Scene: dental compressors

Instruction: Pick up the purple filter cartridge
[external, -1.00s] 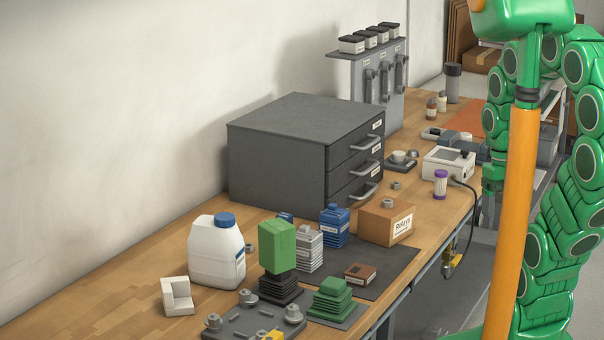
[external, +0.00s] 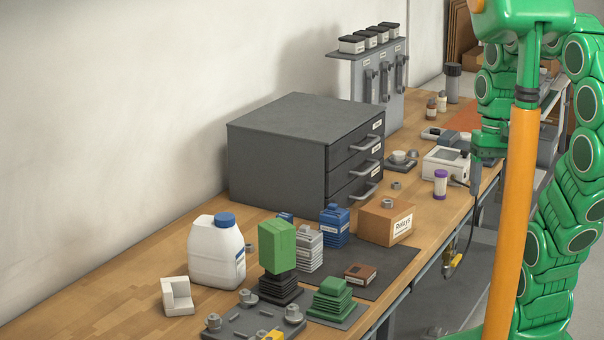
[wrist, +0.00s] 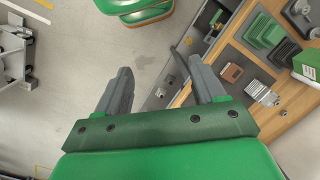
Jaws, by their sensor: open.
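The purple filter cartridge (external: 440,185) stands upright near the front edge of the bench, a small white cylinder with purple ends. It stands right of the cardboard box and in front of the white device. My gripper (external: 475,190) hangs to the right of the cartridge, apart from it, by the bench's front edge. In the wrist view my gripper (wrist: 163,77) has its two grey fingers spread with nothing between them. I cannot make out the cartridge in the wrist view.
A cardboard box (external: 386,222) stands left of the cartridge, and a white device (external: 446,163) is behind it. A grey drawer cabinet (external: 290,150) stands farther back. Wood is clear around the cartridge. The wrist view shows floor (wrist: 60,90) beside the bench.

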